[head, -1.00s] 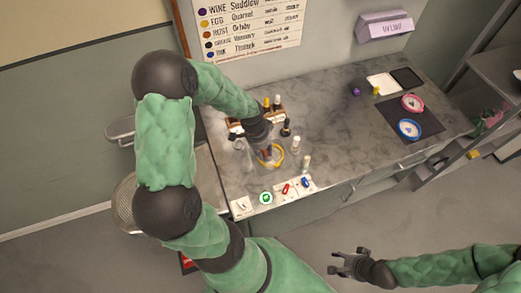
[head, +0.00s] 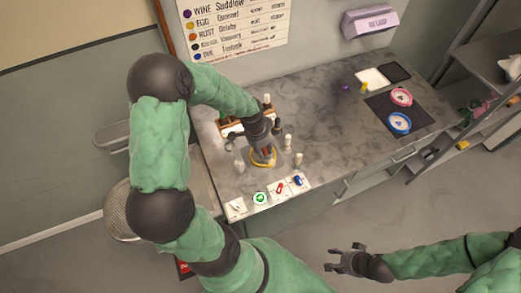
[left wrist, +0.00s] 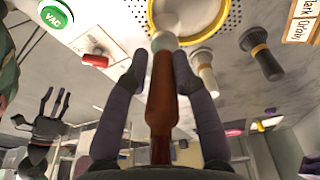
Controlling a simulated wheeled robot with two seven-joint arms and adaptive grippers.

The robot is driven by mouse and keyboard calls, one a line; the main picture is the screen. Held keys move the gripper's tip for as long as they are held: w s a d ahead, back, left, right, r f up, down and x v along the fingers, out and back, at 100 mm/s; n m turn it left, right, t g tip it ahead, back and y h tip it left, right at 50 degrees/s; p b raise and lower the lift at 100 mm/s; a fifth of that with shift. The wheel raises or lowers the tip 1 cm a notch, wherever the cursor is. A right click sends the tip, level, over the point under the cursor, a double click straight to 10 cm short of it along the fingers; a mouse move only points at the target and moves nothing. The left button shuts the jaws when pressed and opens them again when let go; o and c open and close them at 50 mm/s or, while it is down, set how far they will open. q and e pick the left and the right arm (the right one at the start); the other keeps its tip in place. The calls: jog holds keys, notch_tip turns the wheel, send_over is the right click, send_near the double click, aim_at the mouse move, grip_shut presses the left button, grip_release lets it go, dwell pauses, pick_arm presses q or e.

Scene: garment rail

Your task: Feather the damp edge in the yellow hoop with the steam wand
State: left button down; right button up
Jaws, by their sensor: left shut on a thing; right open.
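The yellow hoop (head: 262,163) lies on the grey marbled counter, around a pale fabric patch. My left gripper (head: 263,147) is directly over it, shut on the steam wand. In the left wrist view the wand (left wrist: 162,105) has a reddish-brown handle between the two dark fingers and a pale rounded head pointing at the yellow hoop (left wrist: 188,35). The head overlaps the hoop's near rim; I cannot tell whether it touches the cloth. The damp edge cannot be made out. My right gripper (head: 342,259) is open and empty, out in front of the counter.
Several pale and dark bottles (head: 288,142) stand close around the hoop. A green VAC button (head: 260,198), a red switch (head: 280,188) and a blue control (head: 298,180) line the front edge. Pink (head: 401,96) and blue hoops (head: 399,123) lie on a dark mat.

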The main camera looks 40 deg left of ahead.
pick_arm(q)
jog(key=shift+w, duration=0.15)
jog(key=shift+w+a, duration=0.2)
jog(key=shift+w, duration=1)
jog(key=shift+w+a, duration=0.1)
jog(key=shift+w+a, duration=0.8)
jog(key=shift+r, duration=0.1)
notch_tip(320, 180, up, 7)
jog(key=p, duration=0.4)
jog(key=shift+d, duration=0.1)
